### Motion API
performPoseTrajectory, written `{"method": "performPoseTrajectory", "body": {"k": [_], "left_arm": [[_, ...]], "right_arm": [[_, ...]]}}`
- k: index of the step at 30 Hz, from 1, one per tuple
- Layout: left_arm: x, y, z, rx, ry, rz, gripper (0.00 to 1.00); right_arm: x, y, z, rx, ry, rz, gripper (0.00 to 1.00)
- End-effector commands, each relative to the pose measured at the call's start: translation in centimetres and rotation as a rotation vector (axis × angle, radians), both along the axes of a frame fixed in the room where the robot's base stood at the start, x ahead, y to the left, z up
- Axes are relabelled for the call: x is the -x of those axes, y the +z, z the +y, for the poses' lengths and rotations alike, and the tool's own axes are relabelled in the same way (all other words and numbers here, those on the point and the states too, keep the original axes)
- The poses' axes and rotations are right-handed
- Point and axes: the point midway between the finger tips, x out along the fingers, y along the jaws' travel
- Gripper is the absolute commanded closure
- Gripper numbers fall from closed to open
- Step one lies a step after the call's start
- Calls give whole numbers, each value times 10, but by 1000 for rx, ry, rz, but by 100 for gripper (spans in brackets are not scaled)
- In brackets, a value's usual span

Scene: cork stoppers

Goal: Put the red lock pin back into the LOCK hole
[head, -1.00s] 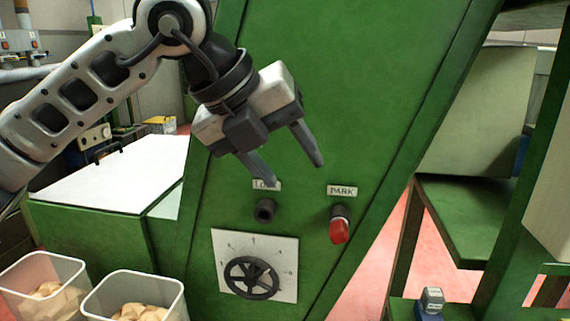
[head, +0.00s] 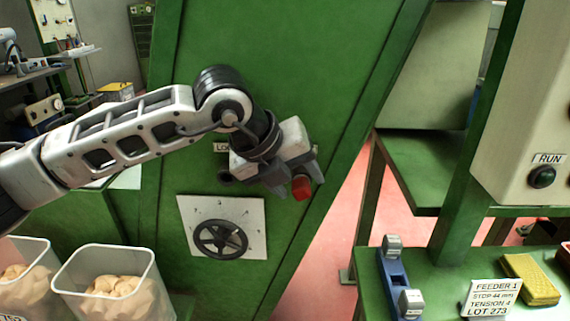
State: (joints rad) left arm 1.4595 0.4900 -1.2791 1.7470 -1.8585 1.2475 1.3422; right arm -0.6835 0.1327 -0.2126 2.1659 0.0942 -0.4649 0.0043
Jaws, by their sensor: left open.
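The red lock pin (head: 301,188) sits at the PARK position on the green machine panel, its red knob facing out. My left gripper (head: 296,186) is open, with its fingers at the red knob; I cannot tell whether they touch it. The LOCK hole (head: 226,175) is a dark round socket to the left of the pin, partly covered by my gripper. The LOCK label (head: 220,147) shows only in part, and the PARK label is hidden behind my gripper. My right gripper is not in view.
A black handwheel (head: 220,239) on a white dial plate (head: 258,215) is below the holes. Clear bins of cork pieces (head: 146,255) stand at lower left. A green bench at right holds a blue device (head: 393,277), a sign (head: 490,299) and a yellow block (head: 530,279).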

Motion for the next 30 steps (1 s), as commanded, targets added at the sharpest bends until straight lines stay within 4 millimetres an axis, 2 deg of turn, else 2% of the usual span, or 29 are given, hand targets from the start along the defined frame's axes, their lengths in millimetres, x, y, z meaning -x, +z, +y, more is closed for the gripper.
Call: {"method": "performPoseTrajectory", "body": {"k": [10, 15, 18, 30], "left_arm": [[-2, -3, -1, 0, 0, 0, 49], [-1, -3, -1, 0, 1, 0, 96], [-1, -3, -1, 0, 1, 0, 100], [4, -4, -2, 1, -1, 1, 100]], "right_arm": [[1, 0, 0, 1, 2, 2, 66], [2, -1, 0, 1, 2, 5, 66], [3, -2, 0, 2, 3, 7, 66], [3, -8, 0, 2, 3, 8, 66]]}}
